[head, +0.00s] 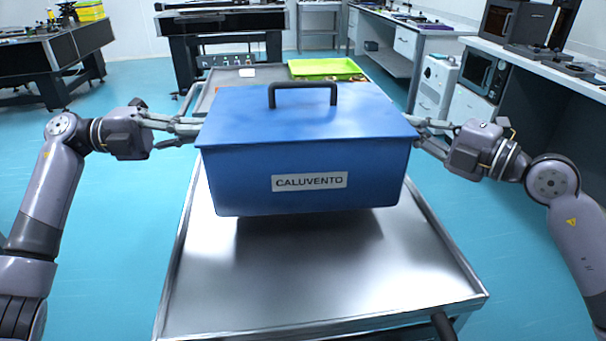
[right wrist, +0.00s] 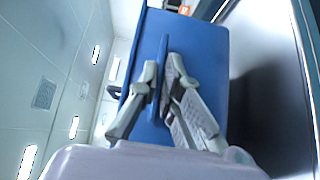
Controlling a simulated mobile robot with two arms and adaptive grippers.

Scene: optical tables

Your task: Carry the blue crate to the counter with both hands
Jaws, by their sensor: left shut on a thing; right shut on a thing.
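The blue crate (head: 310,155) has a flat lid with a dark handle and a label reading CALUVENTO. It is level and appears held just above the metal cart top (head: 320,280), with a dark shadow under it. My left gripper (head: 193,126) is shut on its left side, just under the lid edge. My right gripper (head: 420,130) is shut on its right side; its fingertips are partly hidden by the lid. In the right wrist view the fingers (right wrist: 165,78) close on a thin blue part of the crate (right wrist: 205,50).
Behind the crate, the cart holds a green tray (head: 325,68) and small items. A white-topped counter (head: 545,65) with equipment runs along the right. Dark optical tables (head: 225,35) stand at the back and left. Blue floor (head: 120,220) is clear on both sides of the cart.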

